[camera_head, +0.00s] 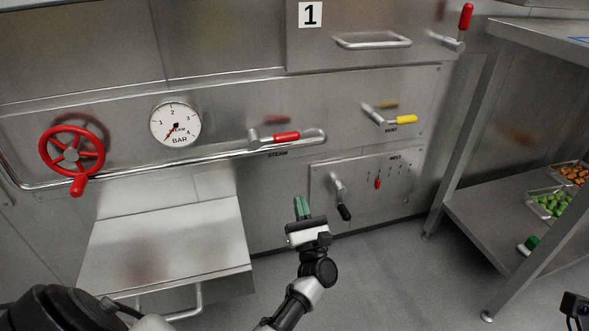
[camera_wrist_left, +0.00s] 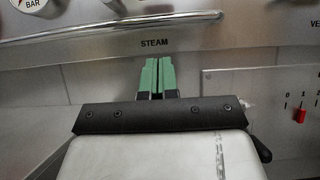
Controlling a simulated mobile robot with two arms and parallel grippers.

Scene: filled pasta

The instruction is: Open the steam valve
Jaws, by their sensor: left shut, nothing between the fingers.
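The steam valve is a lever with a red grip (camera_head: 287,136) on the steel panel, above the label STEAM. Its grip points right, roughly level along the pipe. My left gripper (camera_head: 302,207) has green fingers, shut and empty. In the head view it is below the red grip and a little to its right, apart from it. In the left wrist view the fingertips (camera_wrist_left: 157,75) are just below the STEAM label (camera_wrist_left: 154,43); the red grip is out of that view. A black part of mine at the lower right edge of the head view is mostly cut off.
A red handwheel (camera_head: 72,152) and a round steam gauge (camera_head: 175,124) with a red needle pointing lower left are to the left. A yellow-gripped lever (camera_head: 404,119) and a black-gripped lever (camera_head: 341,198) are to the right. A steel shelf unit (camera_head: 471,225) stands far right.

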